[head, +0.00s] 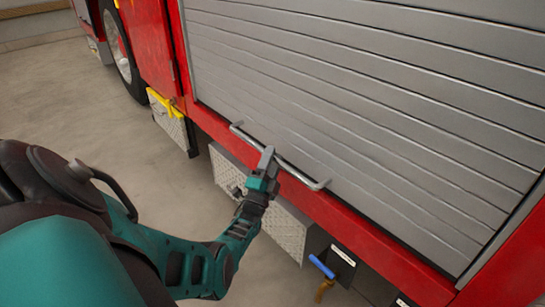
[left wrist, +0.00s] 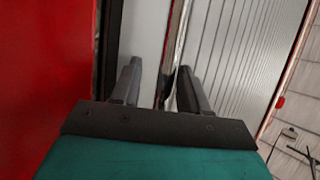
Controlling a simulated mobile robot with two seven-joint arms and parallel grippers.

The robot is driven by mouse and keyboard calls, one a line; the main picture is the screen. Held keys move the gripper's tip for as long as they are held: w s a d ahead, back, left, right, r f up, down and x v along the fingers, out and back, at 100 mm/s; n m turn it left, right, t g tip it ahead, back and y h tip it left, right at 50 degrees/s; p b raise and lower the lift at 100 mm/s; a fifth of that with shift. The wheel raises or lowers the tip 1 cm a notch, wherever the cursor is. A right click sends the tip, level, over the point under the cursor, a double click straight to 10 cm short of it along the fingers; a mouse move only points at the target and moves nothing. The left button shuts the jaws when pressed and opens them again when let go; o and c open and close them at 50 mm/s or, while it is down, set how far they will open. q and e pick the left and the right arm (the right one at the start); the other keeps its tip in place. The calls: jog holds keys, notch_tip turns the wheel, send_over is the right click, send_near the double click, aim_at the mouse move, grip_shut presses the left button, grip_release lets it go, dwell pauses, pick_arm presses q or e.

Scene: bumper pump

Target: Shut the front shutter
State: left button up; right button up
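The front shutter (head: 370,85) is a grey slatted roller door on the side of a red truck. In the head view it covers its opening down to the red sill. A metal bar handle (head: 305,180) runs along its bottom edge. My left gripper (head: 267,158) is at the left half of this bar. In the left wrist view the two fingers (left wrist: 157,85) stand apart with a bright strip, likely the bar, between them. I cannot tell whether they touch it. The slats also show in the left wrist view (left wrist: 235,60). My right gripper is not in view.
Below the sill are diamond-plate panels (head: 285,225), a blue-handled valve (head: 321,266) and a yellow-edged step (head: 168,108). A wheel (head: 118,50) stands farther along the truck. The concrete floor (head: 60,100) at the left is clear.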

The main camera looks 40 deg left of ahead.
pick_arm(q)
jog(key=shift+s+d+f, duration=0.15)
jog(key=shift+s+f, duration=0.1)
jog(key=shift+s, duration=0.15)
jog(key=v, duration=1.2)
jog(key=shift+w, duration=0.1)
